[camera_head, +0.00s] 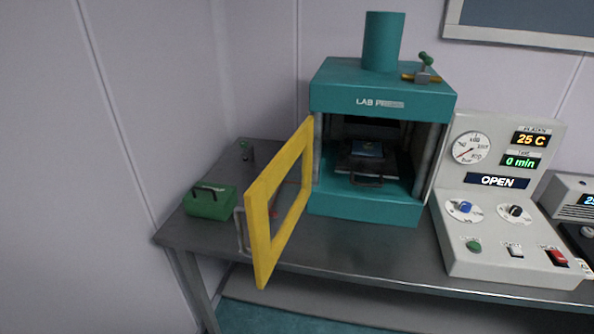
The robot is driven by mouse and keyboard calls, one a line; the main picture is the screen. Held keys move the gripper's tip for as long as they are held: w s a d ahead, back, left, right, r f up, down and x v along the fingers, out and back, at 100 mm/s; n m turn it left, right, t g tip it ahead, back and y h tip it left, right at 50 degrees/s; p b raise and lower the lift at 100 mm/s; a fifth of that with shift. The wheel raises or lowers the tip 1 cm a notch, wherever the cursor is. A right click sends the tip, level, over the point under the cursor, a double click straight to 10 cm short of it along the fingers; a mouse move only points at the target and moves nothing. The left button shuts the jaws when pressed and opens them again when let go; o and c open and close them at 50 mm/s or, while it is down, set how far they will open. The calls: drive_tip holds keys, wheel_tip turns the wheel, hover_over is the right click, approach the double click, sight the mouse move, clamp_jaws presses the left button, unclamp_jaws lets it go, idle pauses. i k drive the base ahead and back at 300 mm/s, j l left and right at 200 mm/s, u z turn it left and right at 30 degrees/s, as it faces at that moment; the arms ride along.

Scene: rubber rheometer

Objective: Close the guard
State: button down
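The guard (261,226) is a yellow rectangular frame with a see-through middle. It stands swung wide open, hinged at the left front of the teal lab press (380,99) and reaching out toward the bench's front edge. A grey handle (239,229) shows at the guard's outer left side. The press front is uncovered, and a dark tray-like mould with a handle (366,180) sits inside between the plates. My gripper is not in view.
A grey control panel (503,206) reading "OPEN", 25 C and 0 min stands right of the press. A green box (210,203) with a dark handle and a small dark object (246,150) are on the bench's left. The metal bench top (345,251) is clear in front of the press.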

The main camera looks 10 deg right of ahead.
sight(265, 254)
drive_tip(key=i+j+z, duration=0.35)
drive_tip(key=i+j, duration=0.7)
drive_tip(key=j+z, duration=0.25)
drive_tip(key=j, duration=0.25)
drive_tip(key=j+z, duration=0.25)
drive_tip(key=j, duration=0.2)
drive_tip(key=u, duration=0.4)
drive_tip(key=k+l+u, duration=0.1)
drive_tip(key=u, duration=0.75)
drive_tip(key=k+u, duration=0.1)
drive_tip(key=u, duration=0.35)
drive_tip(key=k, duration=0.35)
